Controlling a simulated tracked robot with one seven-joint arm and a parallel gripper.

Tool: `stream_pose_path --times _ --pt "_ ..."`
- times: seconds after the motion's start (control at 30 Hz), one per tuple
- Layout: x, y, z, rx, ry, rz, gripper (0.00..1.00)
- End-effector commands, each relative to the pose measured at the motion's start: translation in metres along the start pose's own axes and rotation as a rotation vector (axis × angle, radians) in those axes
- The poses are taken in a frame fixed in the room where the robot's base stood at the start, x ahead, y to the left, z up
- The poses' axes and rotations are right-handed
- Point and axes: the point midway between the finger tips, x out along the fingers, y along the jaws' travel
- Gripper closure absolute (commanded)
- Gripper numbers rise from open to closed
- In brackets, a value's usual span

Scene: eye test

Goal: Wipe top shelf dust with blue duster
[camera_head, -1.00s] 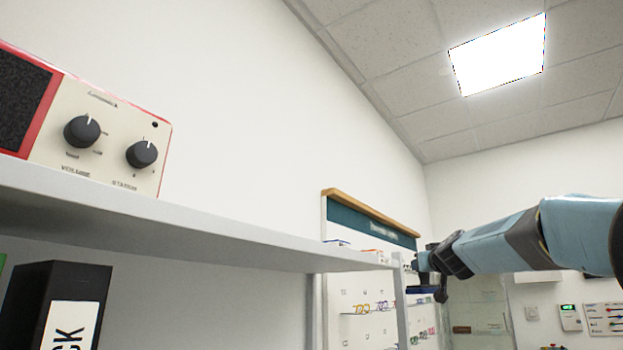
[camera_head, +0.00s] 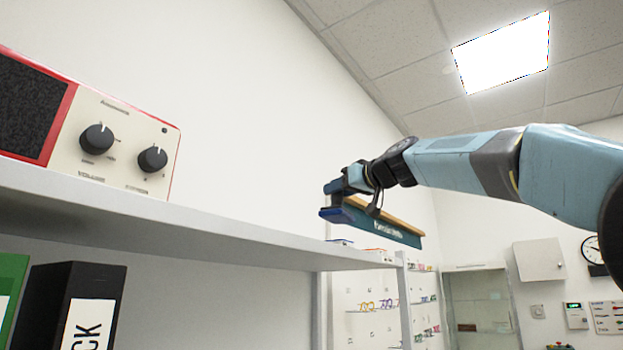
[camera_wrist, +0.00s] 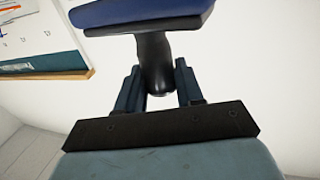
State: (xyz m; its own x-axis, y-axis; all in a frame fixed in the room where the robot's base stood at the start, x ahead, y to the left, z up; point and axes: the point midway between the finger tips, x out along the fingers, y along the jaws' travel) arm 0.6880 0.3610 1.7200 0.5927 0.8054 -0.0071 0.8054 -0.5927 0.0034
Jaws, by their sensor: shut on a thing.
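My gripper (camera_head: 347,188) is raised above the far end of the white shelf (camera_head: 190,222), held by my arm reaching in from the right. It is shut on the black handle of the blue duster (camera_head: 338,214). In the wrist view the duster's blue head (camera_wrist: 140,14) lies across the top of the picture, with its handle between the fingers (camera_wrist: 157,88). The duster looks clear of the shelf, with a gap below it. The shelf's top surface is hidden because I see it from below its edge, so no dust shows.
A red and cream radio (camera_head: 125,150) with two dark knobs stands on the shelf at the left. Small flat blue (camera_head: 341,241) and orange (camera_head: 376,251) items lie near the shelf's far end. A black binder (camera_head: 50,300) stands underneath. A wall board (camera_head: 400,233) hangs behind my gripper.

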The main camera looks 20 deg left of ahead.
Motion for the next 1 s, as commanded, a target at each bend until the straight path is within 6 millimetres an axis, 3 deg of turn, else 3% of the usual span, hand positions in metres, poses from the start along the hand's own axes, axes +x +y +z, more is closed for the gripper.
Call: stream_pose_path --times 0.1,0.3,1.0 --pt "0.001 -0.03 -0.01 -0.002 0.001 -0.067 1.0" --pt "0.001 -0.051 -0.015 -0.001 0.001 -0.116 1.0" --pt "0.001 -0.05 0.036 0.0 0.0 -0.117 1.0"
